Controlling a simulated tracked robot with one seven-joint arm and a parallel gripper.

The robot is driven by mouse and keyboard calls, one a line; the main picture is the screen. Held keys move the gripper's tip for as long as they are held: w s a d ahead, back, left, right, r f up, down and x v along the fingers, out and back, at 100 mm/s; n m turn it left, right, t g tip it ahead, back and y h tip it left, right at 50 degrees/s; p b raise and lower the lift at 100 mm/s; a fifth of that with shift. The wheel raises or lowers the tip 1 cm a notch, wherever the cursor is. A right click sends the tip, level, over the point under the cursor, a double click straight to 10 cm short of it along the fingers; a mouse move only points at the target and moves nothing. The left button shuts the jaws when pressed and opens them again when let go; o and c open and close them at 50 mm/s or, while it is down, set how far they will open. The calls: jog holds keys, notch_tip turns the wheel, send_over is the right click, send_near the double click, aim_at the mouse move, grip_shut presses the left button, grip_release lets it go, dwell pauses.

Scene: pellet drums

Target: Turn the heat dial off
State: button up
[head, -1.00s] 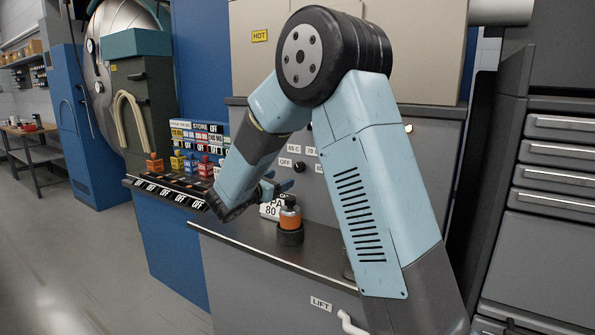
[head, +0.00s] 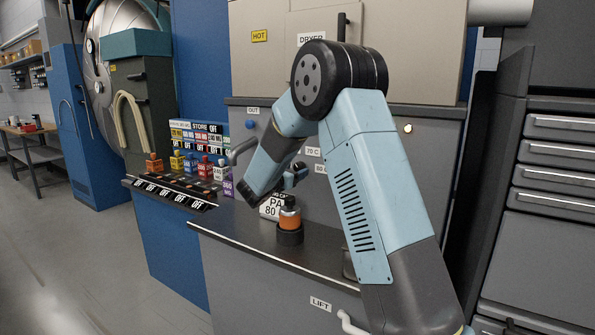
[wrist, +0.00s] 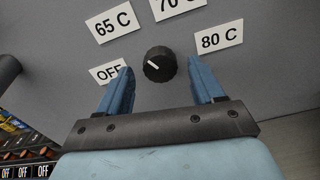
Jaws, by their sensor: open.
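The heat dial (wrist: 159,64) is a round black knob on the grey dryer panel, with a white pointer line on its left part, pointing left and slightly up. Around it are white labels: OFF (wrist: 107,72) at left, 65 C (wrist: 118,24) at upper left, 70 C (wrist: 178,8) above, and 80 C (wrist: 218,37) at right. My gripper (wrist: 161,76) is open, with its blue fingers on either side of the dial in the picture and gaps to both sides. In the head view my gripper (head: 295,176) is at the panel and the dial is hidden behind it.
An orange-filled bottle (head: 289,216) stands in a dark holder on the ledge below my gripper. A PA 80 card (head: 271,207) is beside it. Coloured blocks and OFF switches (head: 173,197) line the console at left. A grey curved handle (head: 241,150) is left of my arm.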

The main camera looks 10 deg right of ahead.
jog(key=shift+x, duration=0.8)
jog(key=c, duration=1.1)
jog(key=shift+o, duration=0.2)
jog(key=shift+d, duration=0.15)
